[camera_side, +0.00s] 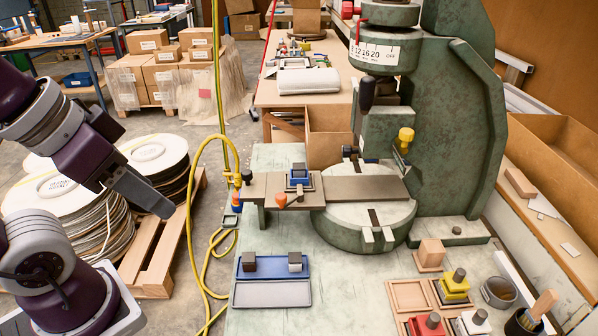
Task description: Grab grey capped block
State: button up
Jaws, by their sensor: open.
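A dark brown-grey block (249,262) stands at the tray's left end. My gripper (162,206) is the grey tip of the purple arm at the left. It hangs over the floor by the pallet, left of the bench and apart from both blocks. It is open and nothing shows in it; the gap between its fingers is hard to see from this side.
The green fly press (450,130) stands behind the tray, with a blue holder (299,183) on its slide plate. A yellow hose (197,190) hangs between my gripper and the bench. Wooden trays and knobbed blocks, including a yellow one (452,290), are at the right.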

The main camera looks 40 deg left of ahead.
aim_at(298, 167)
jog(key=w+a+r+m+t+y, duration=0.15)
jog(key=w+a, duration=0.35)
jog(key=w, duration=0.5)
jog(key=w+a+r+t+y, duration=0.1)
jog(key=w+a+t, duration=0.3)
jog(key=w, duration=0.6)
jog(key=w+a+r+m+t+y, duration=0.1)
jog(key=w+a, duration=0.4)
jog(key=w, duration=0.5)
jog(key=w+a+f+m+h, duration=0.2)
jog(key=w+f+m+h, duration=0.2)
jog(key=w+f+h, duration=0.4)
jog(key=s+d+f+h, duration=0.1)
jog(key=s+f+h, duration=0.1)
jog(key=f, duration=0.2)
jog(key=s+d+f+m+g+h, duration=0.1)
jog(key=s+f+h, duration=0.1)
jog(key=f, duration=0.1)
jog(key=s+d+f+m+h, duration=0.1)
jog(key=s+f+h, duration=0.1)
jog(key=f, duration=0.2)
jog(key=shift+s+f+m+g, duration=0.1)
jog(key=shift+f+m+g, duration=0.15)
jog(key=shift+f+g, duration=0.1)
jog(key=x, duration=0.6)
jog(key=shift+d, duration=0.45)
grip_shut()
